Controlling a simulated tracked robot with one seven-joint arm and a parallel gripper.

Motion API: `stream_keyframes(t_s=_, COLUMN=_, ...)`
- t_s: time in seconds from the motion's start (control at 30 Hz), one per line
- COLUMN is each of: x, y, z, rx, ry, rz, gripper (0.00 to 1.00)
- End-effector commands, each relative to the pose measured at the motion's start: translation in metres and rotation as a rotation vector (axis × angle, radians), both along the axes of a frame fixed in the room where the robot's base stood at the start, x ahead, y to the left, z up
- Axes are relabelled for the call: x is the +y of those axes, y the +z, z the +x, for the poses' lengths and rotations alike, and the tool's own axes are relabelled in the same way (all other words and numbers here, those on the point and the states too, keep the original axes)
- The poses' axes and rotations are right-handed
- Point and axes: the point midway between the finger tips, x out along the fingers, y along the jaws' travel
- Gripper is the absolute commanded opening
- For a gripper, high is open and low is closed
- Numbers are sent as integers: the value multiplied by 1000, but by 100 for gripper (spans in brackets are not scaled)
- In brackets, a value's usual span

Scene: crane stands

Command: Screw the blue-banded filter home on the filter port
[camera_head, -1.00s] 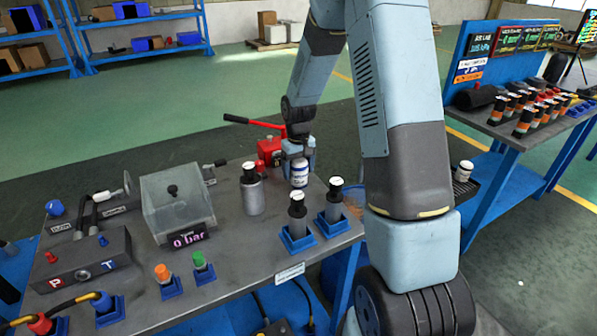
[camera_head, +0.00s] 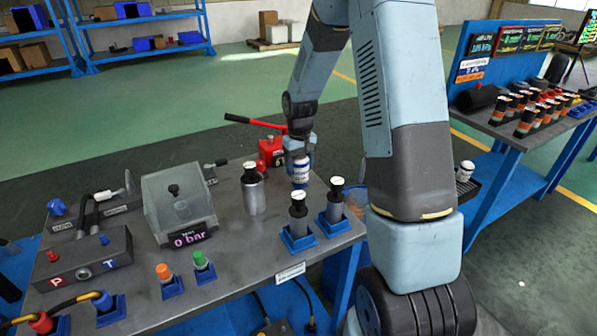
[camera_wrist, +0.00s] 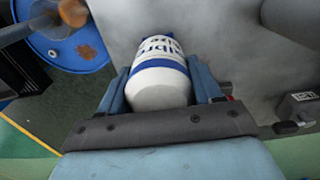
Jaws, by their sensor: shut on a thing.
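The blue-banded filter (camera_head: 300,176) is a white can with blue bands and lettering. It stands roughly upright at the back right of the bench. My gripper (camera_head: 299,157) is shut on it from above. In the wrist view the filter (camera_wrist: 160,75) sits between the two blue fingers (camera_wrist: 162,88), its white rounded end towards the camera. The filter port cannot be made out. The filter's lower end is hidden in the wrist view, so I cannot tell whether it touches anything beneath.
A silver canister with a black top (camera_head: 253,190) stands just left of the filter. Two similar pieces (camera_head: 298,217) (camera_head: 335,202) sit in blue holders in front. A red pump (camera_head: 270,152) is behind. A clear box (camera_head: 180,203) above a "0 bar" display stands further left.

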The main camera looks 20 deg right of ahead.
Motion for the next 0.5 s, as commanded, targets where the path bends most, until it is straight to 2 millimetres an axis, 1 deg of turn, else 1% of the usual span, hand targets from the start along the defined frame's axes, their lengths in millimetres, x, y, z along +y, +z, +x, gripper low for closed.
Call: stream_keyframes(t_s=0.5, x=0, y=21, z=0, rx=-1, ry=-1, rz=0, gripper=30)
